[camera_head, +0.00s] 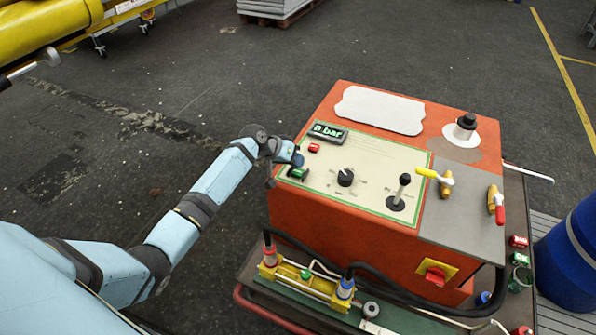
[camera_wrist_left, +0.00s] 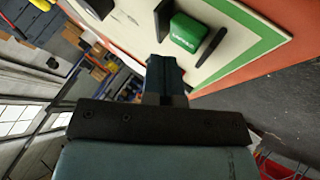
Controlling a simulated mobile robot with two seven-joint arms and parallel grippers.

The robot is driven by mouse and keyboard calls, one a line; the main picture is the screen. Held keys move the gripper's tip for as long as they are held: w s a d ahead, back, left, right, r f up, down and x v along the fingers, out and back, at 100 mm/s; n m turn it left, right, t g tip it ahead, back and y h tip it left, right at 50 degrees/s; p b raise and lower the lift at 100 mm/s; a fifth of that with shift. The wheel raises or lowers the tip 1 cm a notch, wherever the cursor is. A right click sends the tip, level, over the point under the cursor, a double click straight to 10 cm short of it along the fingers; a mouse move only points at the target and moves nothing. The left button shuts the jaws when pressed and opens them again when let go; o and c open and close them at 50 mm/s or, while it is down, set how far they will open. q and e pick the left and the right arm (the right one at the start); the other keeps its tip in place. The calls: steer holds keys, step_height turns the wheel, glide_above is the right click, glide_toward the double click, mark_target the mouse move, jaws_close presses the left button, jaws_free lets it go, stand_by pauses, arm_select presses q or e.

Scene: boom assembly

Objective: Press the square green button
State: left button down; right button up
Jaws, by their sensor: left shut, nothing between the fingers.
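The square green button (camera_head: 298,174) is on the cream, green-bordered control panel (camera_head: 390,172) of an orange machine, near the panel's left edge. In the left wrist view the green button (camera_wrist_left: 188,33) shows white lettering and sits between dark raised guards. My left gripper (camera_head: 297,160) is at the panel's left edge, right beside the button and partly in front of it. In the left wrist view its fingers (camera_wrist_left: 164,72) are shut and empty, with their tips close below the button. I cannot tell whether they touch it. My right gripper is in neither view.
A small red button (camera_head: 314,148) and a "0 bar" display (camera_head: 328,132) are close above my gripper. A black knob (camera_head: 345,177) and a joystick (camera_head: 399,192) stand to the right. Hoses and a cylinder fixture (camera_head: 318,285) lie below. Floor left of the machine is clear.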

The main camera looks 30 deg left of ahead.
arm_select(q)
steer(key=shift+f, duration=0.15)
steer(key=shift+f, duration=0.3)
stand_by(0.3)
steer(key=shift+f, duration=0.55)
stand_by(0.8)
steer(key=shift+r+p, duration=0.7)
steer(key=shift+r, duration=0.3)
